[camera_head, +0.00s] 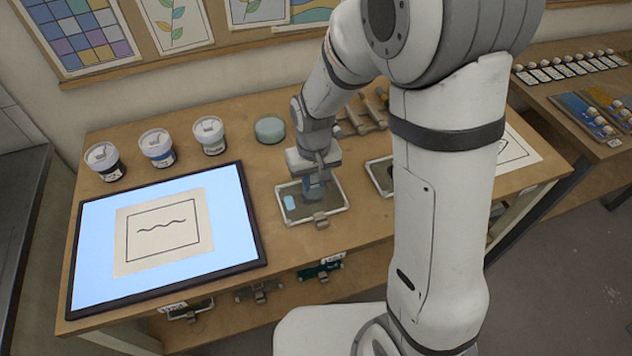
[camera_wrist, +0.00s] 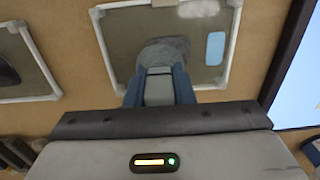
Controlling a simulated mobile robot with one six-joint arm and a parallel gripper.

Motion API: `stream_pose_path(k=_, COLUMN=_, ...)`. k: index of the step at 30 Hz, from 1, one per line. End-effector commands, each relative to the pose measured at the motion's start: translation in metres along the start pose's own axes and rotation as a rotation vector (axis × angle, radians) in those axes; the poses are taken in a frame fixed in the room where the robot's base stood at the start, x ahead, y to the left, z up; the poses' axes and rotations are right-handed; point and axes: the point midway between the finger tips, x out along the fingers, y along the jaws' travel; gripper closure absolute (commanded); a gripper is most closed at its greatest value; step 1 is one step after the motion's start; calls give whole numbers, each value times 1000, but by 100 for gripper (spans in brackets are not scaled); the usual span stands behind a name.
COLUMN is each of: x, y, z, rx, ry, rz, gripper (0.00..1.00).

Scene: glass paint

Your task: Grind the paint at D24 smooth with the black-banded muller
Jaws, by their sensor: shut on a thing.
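My gripper (camera_head: 315,186) points down over a pale-framed glass slab (camera_head: 335,207) on the bench. In the wrist view its blue fingers (camera_wrist: 158,72) are shut on a pale grey piece between them, which I take as the muller (camera_wrist: 158,92). Any black band on it is hidden. A grey rounded patch (camera_wrist: 165,48) shows on the slab just beyond the fingertips; whether it is paint or part of the tool, I cannot tell. A light blue patch (camera_wrist: 215,47) lies on the same slab, beside the grey one. No D24 label is readable.
A second framed slab (camera_wrist: 22,62) lies beside this one, partly hidden by my arm in the head view. Black-, blue- and green-banded jars (camera_head: 157,147) and a round teal pot (camera_head: 270,129) stand behind. A lit panel (camera_head: 90,275) is at left.

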Motion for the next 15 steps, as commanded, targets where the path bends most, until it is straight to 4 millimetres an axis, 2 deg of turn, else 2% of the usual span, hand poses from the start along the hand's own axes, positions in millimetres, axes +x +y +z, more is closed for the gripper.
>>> stream_pose_path(k=9, x=0, y=-19, z=1, rx=-1, ry=-2, rz=0, gripper=96)
stream_pose_path(k=15, x=0, y=-24, z=3, rx=-1, ry=-1, rz=0, gripper=96)
